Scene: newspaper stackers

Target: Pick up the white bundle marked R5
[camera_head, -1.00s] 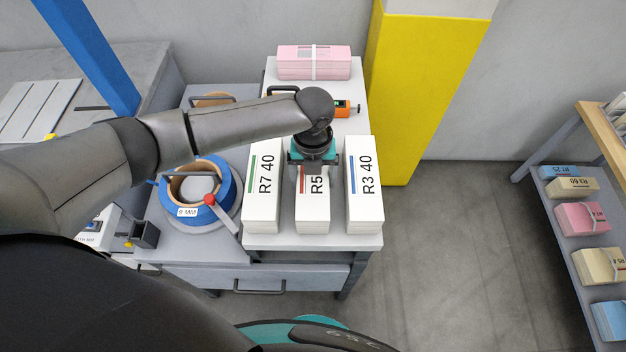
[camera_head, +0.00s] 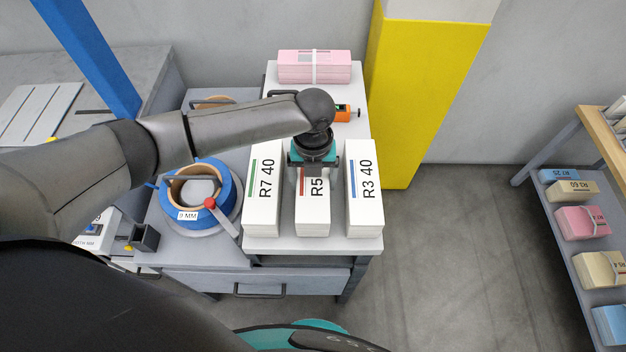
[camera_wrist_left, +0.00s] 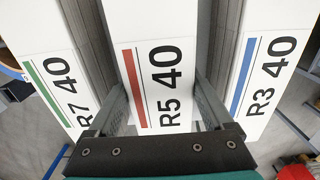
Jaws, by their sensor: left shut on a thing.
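The white bundle marked R5 (camera_head: 312,215) lies between two other white bundles on the light grey table top, with a red stripe and "R5 40" on its upper face. In the left wrist view the R5 bundle (camera_wrist_left: 158,60) sits between my two fingers. My left gripper (camera_head: 312,172) is above it, pointing down, and shut on its long sides; the fingers also show in the left wrist view (camera_wrist_left: 160,110). The gripper hides the far part of the bundle in the head view. I cannot tell whether it is off the table. My right gripper is not in view.
White bundles R7 (camera_head: 263,195) and R3 (camera_head: 364,190) stand close on either side. A pink bundle (camera_head: 314,67) lies at the back. A blue strapping reel (camera_head: 225,190) is left, a yellow column (camera_head: 420,90) right. Shelves (camera_head: 565,225) with bundles stand far right.

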